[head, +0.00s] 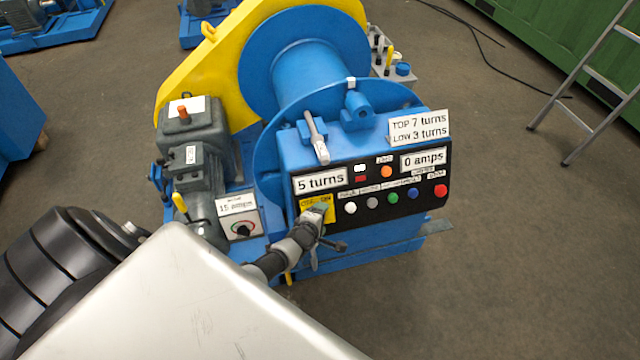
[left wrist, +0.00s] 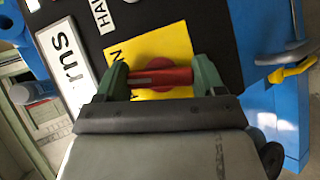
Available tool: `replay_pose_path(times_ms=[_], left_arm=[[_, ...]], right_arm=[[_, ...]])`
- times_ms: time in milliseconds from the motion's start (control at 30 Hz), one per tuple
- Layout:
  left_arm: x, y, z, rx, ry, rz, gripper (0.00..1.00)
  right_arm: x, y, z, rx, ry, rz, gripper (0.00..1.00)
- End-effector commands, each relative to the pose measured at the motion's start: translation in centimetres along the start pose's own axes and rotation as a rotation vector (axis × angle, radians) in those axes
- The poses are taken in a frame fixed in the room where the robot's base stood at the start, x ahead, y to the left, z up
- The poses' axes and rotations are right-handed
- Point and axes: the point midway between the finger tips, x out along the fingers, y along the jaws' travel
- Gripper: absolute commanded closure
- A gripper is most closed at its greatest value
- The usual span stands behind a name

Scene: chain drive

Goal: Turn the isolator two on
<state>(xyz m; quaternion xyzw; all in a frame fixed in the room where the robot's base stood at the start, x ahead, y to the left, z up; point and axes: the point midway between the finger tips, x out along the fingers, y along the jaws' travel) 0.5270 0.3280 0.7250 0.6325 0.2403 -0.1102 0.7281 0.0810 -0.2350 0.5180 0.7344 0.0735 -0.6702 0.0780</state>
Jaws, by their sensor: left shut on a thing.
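A red rotary handle (left wrist: 163,77) sits on a yellow plate (left wrist: 172,45) on the black control panel. In the head view the yellow plate (head: 325,203) is at the panel's left end, below the "5 turns" label. My left gripper (left wrist: 160,82) has its green fingers at both ends of the handle's bar and is shut on it. In the head view my left gripper (head: 314,216) covers the handle. The lettering on the plate is too cut off to read fully. My right gripper is not in view.
Coloured buttons, such as the white one (head: 350,208) and red one (head: 441,190), line the panel right of the gripper. A small box (head: 240,218) with a knob and "15 amps" label stands left. A lever (head: 316,138) rises above the panel. A ladder (head: 590,85) stands right.

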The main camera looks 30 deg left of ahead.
Motion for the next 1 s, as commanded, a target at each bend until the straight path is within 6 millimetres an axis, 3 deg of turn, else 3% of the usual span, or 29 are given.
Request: replay_pose_path(times_ms=[33, 300, 1000], left_arm=[[-0.4, 0.6, 0.2, 0.033, -0.001, -0.033, 0.55], [-0.3, 0.5, 0.4, 0.24, -0.004, -0.178, 0.55], [0.0, 0.0, 0.1, 0.433, -0.003, -0.308, 0.54]], right_arm=[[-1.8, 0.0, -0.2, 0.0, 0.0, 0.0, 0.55], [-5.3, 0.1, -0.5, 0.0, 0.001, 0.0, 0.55], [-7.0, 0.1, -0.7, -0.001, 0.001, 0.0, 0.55]])
